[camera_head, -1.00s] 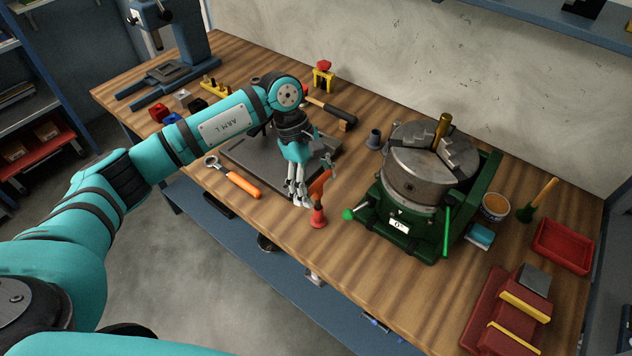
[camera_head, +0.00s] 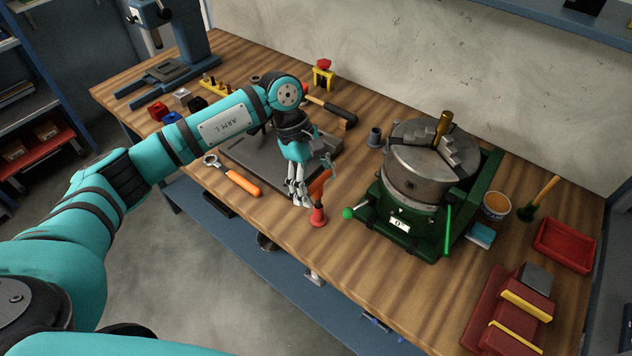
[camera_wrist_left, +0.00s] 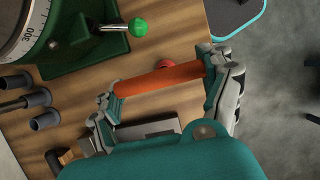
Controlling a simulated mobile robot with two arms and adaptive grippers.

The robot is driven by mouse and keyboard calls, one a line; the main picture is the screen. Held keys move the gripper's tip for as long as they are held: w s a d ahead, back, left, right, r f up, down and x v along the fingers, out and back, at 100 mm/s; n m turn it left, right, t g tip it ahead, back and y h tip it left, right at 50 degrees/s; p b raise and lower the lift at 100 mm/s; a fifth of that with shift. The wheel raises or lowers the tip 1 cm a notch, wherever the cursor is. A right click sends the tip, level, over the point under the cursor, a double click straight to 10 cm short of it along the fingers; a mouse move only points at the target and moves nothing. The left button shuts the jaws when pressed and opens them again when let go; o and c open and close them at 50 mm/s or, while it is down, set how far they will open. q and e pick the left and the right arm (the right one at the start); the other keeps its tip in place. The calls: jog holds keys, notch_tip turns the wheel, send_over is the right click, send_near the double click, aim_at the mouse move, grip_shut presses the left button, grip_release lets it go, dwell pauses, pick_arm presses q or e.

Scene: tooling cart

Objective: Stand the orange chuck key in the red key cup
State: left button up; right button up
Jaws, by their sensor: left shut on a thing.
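The orange chuck key (camera_head: 320,182) is held in my left gripper (camera_head: 306,192), which hides part of it. In the left wrist view, the key's orange bar (camera_wrist_left: 160,80) spans between the two fingers of my left gripper (camera_wrist_left: 165,84). The red key cup (camera_head: 318,217) stands on the bench just below the key. Only a small red part of the cup (camera_wrist_left: 137,62) shows behind the bar in the left wrist view. The key looks tilted in the head view. I cannot tell whether its lower end is inside the cup. My right gripper is not in view.
A green-based machine with a round metal chuck (camera_head: 415,175) stands right of the cup, its green-knobbed lever (camera_head: 348,214) close by. A dark plate (camera_head: 245,155) lies behind my gripper. An orange-handled wrench (camera_head: 243,182) lies left. Bare bench shows in front of the machine.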

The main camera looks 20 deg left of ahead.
pick_arm(q)
jog(key=shift+f+b, duration=0.1)
jog(key=shift+b, duration=0.35)
dwell(0.5)
dwell(0.3)
jog(key=o, duration=1.6)
jog(key=shift+r+p, duration=0.8)
jog(key=shift+r, duration=2.2)
